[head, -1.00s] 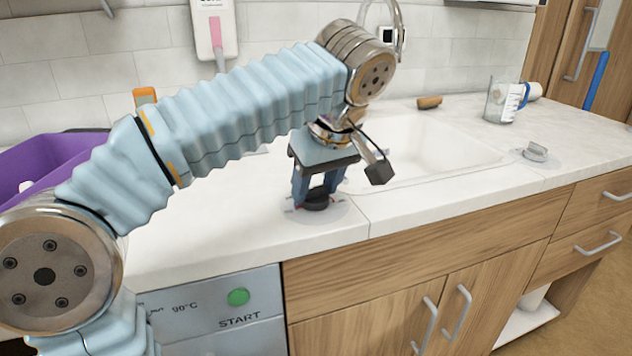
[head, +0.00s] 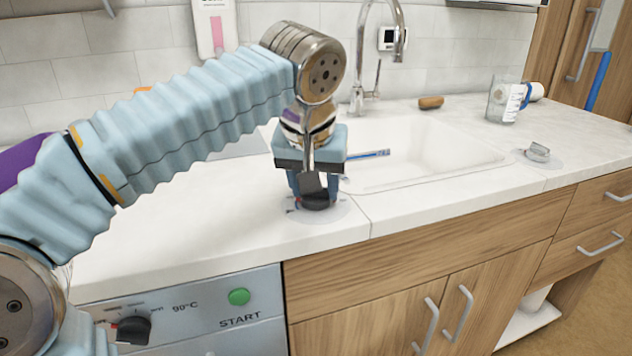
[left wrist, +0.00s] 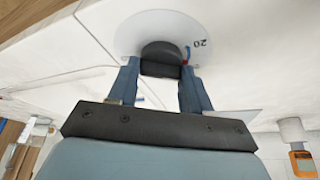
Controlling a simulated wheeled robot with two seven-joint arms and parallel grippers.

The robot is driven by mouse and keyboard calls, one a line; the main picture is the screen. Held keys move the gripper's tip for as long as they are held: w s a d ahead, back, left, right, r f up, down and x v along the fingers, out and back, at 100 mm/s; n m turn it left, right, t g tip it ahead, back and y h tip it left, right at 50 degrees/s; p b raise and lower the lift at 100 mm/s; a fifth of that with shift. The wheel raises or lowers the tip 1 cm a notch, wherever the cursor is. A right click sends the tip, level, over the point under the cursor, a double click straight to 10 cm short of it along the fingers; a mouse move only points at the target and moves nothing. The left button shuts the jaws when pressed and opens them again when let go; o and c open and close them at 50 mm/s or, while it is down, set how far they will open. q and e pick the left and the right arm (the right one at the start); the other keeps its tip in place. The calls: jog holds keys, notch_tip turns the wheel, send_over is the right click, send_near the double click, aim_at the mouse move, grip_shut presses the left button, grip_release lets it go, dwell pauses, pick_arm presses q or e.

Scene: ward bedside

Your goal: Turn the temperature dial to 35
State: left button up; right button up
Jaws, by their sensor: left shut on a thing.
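The temperature dial is a black knob (head: 318,201) on a white round plate (head: 335,214) on the countertop, in front of the sink. My left gripper (head: 316,194) points down and is shut on the knob. In the left wrist view the knob (left wrist: 161,58) is between the two blue fingers (left wrist: 158,84). A printed "20" shows on the plate (left wrist: 150,22) there, with a small red and blue mark by the right finger. The other numbers and the knob's pointer cannot be read. My right gripper is not in view.
A grey knob on a round plate (head: 538,152) lies right of the sink (head: 430,155). A measuring jug (head: 503,100), a brown cylinder (head: 431,102) and a tap (head: 362,90) stand further back. Below is an appliance panel (head: 210,312) with a black knob (head: 133,328) and green START button (head: 238,297).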

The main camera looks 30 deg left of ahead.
pick_arm(q)
jog(key=m+h, duration=0.2)
jog(key=m, duration=0.3)
jog(key=shift+a+m, duration=0.15)
jog(key=shift+m, duration=0.15)
jog(key=m+h, duration=0.1)
jog(key=m, duration=0.1)
jog(key=m+h, duration=0.1)
jog(key=m, duration=0.2)
jog(key=shift+a+g, duration=0.15)
jog(key=shift+g, duration=0.15)
jog(key=m+g, duration=0.1)
jog(key=m, duration=0.2)
jog(key=m+h, duration=0.1)
jog(key=m, duration=0.1)
jog(key=shift+w+a+m+g, duration=0.1)
jog(key=shift+w+m+g, duration=0.05)
jog(key=shift+m+g, duration=0.25)
jog(key=m+g, duration=0.1)
jog(key=m, duration=0.1)
jog(key=m+g+h, duration=0.1)
jog(key=m, duration=0.2)
jog(key=shift+w, duration=0.1)
jog(key=shift+m, duration=0.4)
jog(key=o, duration=1)
jog(key=shift+o, duration=0.2)
